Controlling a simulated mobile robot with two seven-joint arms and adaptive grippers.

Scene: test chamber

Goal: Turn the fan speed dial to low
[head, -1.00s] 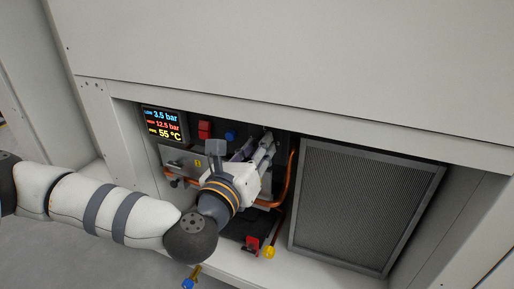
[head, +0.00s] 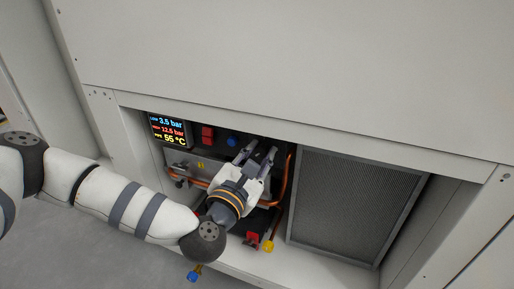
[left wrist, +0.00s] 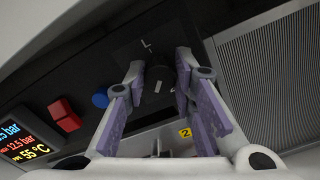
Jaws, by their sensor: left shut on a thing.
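The fan speed dial (left wrist: 160,84) is a dark round knob with a light pointer line, on a black panel (left wrist: 126,48) in the left wrist view. A pale letter L is printed on the panel near the dial. My left gripper (head: 262,152) reaches into the recess from the left, and its fingers hide the dial in the head view. In the left wrist view its two purple-padded fingers (left wrist: 157,78) are on either side of the dial, shut on it. My right gripper is in neither view.
A lit display (head: 168,130) reads 3.5 bar, 12.5 bar and 55 °C. A red switch (head: 207,135) and blue knob (head: 232,141) sit left of the gripper. Orange pipes, a mesh filter (head: 350,205) on the right and the cabinet edge above bound the recess.

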